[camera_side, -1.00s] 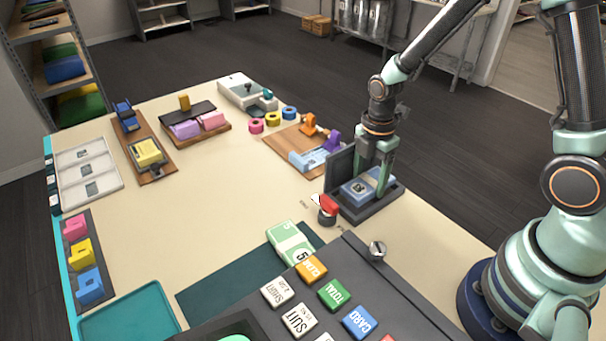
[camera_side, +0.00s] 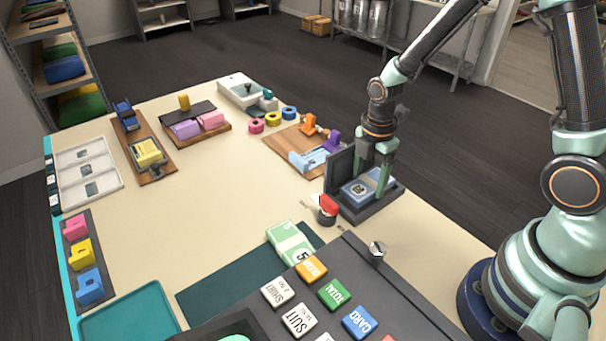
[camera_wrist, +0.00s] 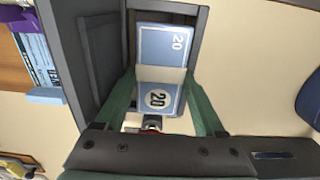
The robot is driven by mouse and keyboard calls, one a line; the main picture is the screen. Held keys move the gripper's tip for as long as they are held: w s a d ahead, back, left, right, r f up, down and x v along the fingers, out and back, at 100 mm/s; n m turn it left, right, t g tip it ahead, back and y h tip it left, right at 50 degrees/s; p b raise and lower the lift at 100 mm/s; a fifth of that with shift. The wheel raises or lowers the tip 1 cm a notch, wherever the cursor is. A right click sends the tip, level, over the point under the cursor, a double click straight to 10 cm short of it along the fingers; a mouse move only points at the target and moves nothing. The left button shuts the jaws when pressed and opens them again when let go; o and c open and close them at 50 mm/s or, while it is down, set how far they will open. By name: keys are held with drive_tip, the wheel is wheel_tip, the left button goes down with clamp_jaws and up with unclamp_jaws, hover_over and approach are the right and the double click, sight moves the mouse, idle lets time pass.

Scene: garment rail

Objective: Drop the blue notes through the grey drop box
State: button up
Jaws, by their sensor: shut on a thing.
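The blue notes (camera_side: 357,190) are a banded bundle marked 20, lying in a dark grey open box (camera_side: 352,215) with a tall upright panel on its left. In the wrist view, the notes (camera_wrist: 165,45) show between my fingers, with the grey box wall (camera_wrist: 92,75) at their left. My gripper (camera_side: 372,180) points down into the box and is shut on the bundle; it also shows in the wrist view (camera_wrist: 162,78). The bundle appears low inside the box; whether it touches the floor I cannot tell.
A red-topped knob (camera_side: 327,207) stands just left of the box. Green notes (camera_side: 290,243) and a cash register (camera_side: 350,285) with several keys are in front. A wooden board (camera_side: 290,148) lies behind. The table's middle is clear.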

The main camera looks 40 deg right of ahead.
drive_tip(key=o, duration=1.3)
drive_tip(key=shift+o, duration=0.2)
drive_tip(key=shift+w+r, duration=0.15)
drive_tip(key=shift+r, duration=0.2)
drive_tip(key=shift+w+r, duration=0.1)
drive_tip(key=shift+r, duration=2.2)
